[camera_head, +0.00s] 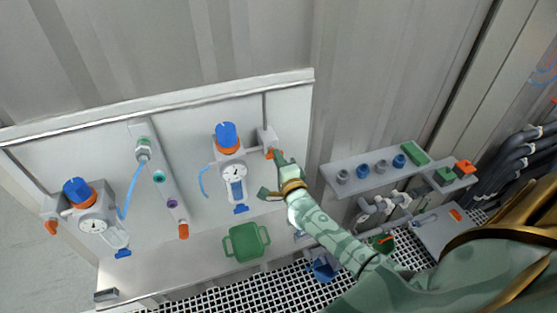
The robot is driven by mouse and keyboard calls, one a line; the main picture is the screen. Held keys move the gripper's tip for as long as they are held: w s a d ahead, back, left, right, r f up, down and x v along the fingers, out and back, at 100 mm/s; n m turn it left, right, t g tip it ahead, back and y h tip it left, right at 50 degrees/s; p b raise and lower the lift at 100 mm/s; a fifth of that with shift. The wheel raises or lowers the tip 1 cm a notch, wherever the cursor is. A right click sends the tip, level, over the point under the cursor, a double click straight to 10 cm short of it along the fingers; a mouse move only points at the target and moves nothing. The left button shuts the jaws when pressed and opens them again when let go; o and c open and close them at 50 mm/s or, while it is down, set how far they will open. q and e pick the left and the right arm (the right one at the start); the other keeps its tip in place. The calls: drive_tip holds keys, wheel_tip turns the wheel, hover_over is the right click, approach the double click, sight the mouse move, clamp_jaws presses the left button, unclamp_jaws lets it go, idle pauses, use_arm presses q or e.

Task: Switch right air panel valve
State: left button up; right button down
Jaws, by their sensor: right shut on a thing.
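The white air panel (185,95) is on the corrugated wall. Its right valve is a small grey block (266,138) with an orange handle (270,153), at the panel's right end. My right gripper (273,174) is at this handle, its upper finger against the handle's right side. It is shut on the handle, though its fingers look spread and the grip itself is hard to make out. The left valve has an orange handle (51,227) at the far left. My left gripper is not in view.
Two regulators with blue knobs, the right one (226,135) and the left one (76,190), stand out from the panel. A grey manifold (160,180) is between them.

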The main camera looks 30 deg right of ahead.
drive_tip(key=shift+m, duration=0.3)
drive_tip(key=c, duration=1.5)
unclamp_jaws()
drive_tip(key=shift+o, duration=0.2)
drive_tip(key=v, duration=1.6)
drive_tip(key=shift+b, duration=0.35)
drive_tip(key=shift+s+a, duration=0.1)
